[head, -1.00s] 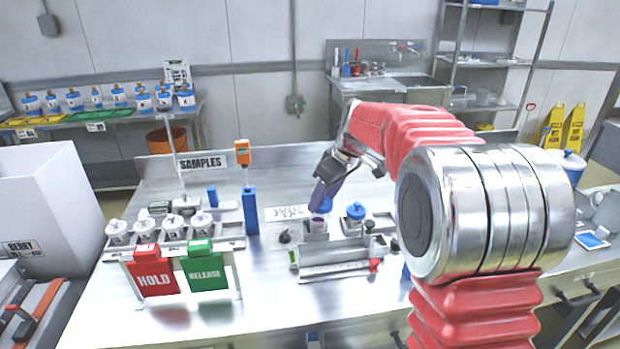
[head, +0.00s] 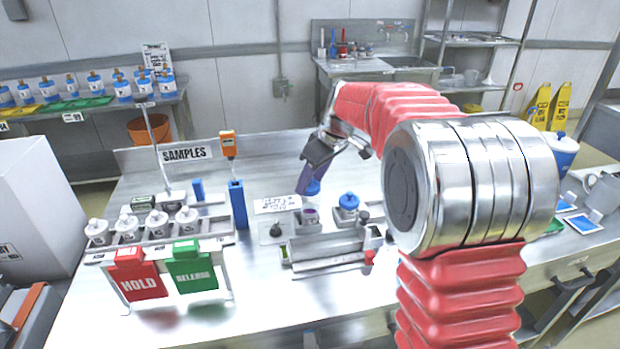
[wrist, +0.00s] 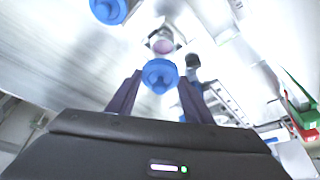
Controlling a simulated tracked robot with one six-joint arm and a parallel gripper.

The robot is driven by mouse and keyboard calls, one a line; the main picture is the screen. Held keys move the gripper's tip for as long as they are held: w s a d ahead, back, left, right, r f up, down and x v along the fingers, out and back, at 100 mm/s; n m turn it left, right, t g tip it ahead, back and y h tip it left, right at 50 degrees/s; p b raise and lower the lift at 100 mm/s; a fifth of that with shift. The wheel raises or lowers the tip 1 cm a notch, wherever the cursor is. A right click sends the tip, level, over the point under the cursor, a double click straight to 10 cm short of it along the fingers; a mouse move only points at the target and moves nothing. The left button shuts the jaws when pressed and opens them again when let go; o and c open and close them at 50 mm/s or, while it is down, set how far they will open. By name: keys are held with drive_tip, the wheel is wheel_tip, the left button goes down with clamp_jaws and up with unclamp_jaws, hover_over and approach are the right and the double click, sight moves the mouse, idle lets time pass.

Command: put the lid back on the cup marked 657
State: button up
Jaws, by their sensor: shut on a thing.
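My gripper (head: 311,186) is shut on a blue lid (wrist: 160,75), which sits between its purple fingers in the wrist view. In the head view the lid (head: 313,188) hangs just above an open cup (head: 311,216) with purple showing at its mouth. A gap shows between lid and cup. In the wrist view the open cup (wrist: 162,42) lies beyond the lid, apart from it. No number can be read on this cup. A second cup with a blue lid (head: 348,203) stands to its right; its blue top shows in the wrist view (wrist: 108,9).
A metal fixture (head: 325,250) stands in front of the cups, and a small dark knob (head: 275,230) to their left. A blue post (head: 238,204) stands between.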

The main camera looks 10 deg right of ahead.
drive_tip(key=shift+f, duration=2.95)
drive_tip(key=shift+r, duration=0.1)
drive_tip(key=shift+f, duration=0.2)
idle(0.3)
drive_tip(key=o, duration=1.6)
drive_tip(key=shift+o, duration=0.2)
drive_tip(key=shift+r, duration=0.1)
drive_tip(key=shift+r, duration=3.45)
drive_tip(key=shift+c, duration=0.6)
